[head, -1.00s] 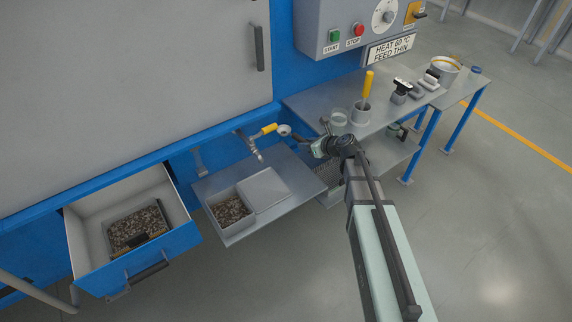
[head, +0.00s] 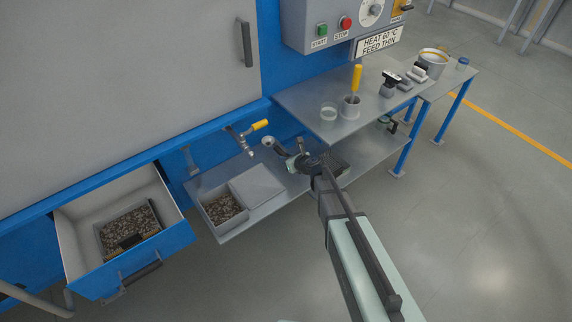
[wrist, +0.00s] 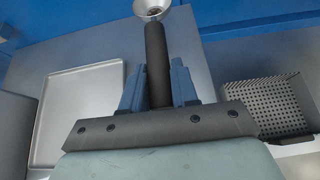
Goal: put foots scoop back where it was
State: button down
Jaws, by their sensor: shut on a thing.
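The foots scoop has a round metal bowl (head: 267,142) and a straight black handle (wrist: 155,65). My gripper (head: 294,160) is shut on the handle, with its two blue fingers on either side of it in the wrist view (wrist: 157,85). The bowl points away from my gripper, toward the blue machine wall. In the head view the scoop is right of the yellow-handled tap (head: 258,126) and near the grey shelf's (head: 262,222) far right part. I cannot tell whether the scoop touches anything beneath it.
A bin of brown foots (head: 222,209) and a flat grey tray (head: 257,185) sit on the shelf. An open drawer (head: 78,245) holds another filled tray at left. A perforated box (wrist: 265,105) is right of my gripper. A bench (head: 310,100) with jars stands behind.

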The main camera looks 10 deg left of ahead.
jog(key=shift+f, duration=1.95)
jog(key=c, duration=0.9)
grip_release()
jog(key=shift+f, duration=0.1)
jog(key=shift+o, duration=0.2)
jog(key=shift+s+d+r, duration=0.1)
jog(key=shift+r, duration=0.1)
jog(key=v, duration=1.1)
jog(key=shift+s+d+r, duration=0.2)
jog(key=shift+s+d, duration=0.05)
